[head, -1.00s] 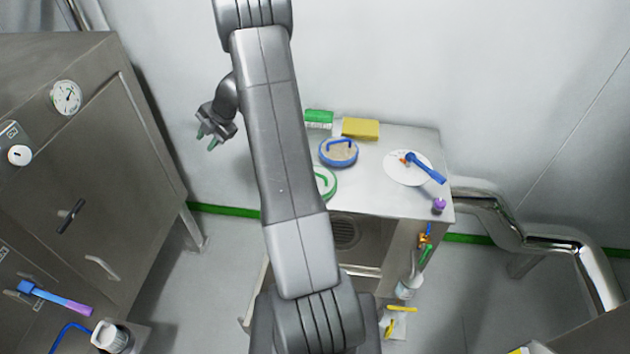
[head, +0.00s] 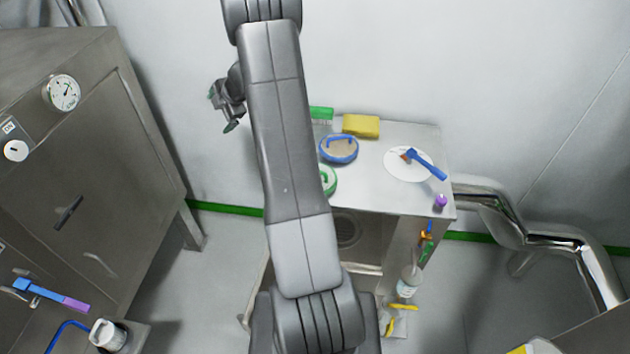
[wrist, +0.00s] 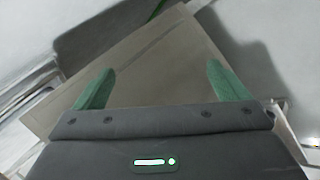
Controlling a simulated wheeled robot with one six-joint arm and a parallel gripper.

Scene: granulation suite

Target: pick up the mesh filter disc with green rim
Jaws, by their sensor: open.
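The mesh filter disc with the green rim (head: 331,181) lies on the steel table's left part in the head view. It has a green handle, and my arm hides its left side. My gripper (head: 221,110) is up and to the left of the table, well apart from the disc. In the wrist view my gripper (wrist: 162,86) has its two green fingers spread wide with nothing between them. No disc can be made out in the wrist view.
A mesh disc with a blue rim (head: 338,150) lies just behind the green one. Near it are a yellow sponge (head: 361,126) and a green-topped box (head: 321,113). A white plate (head: 400,172) with a blue-handled tool (head: 428,166) lies to the right. A steel cabinet (head: 120,150) stands left.

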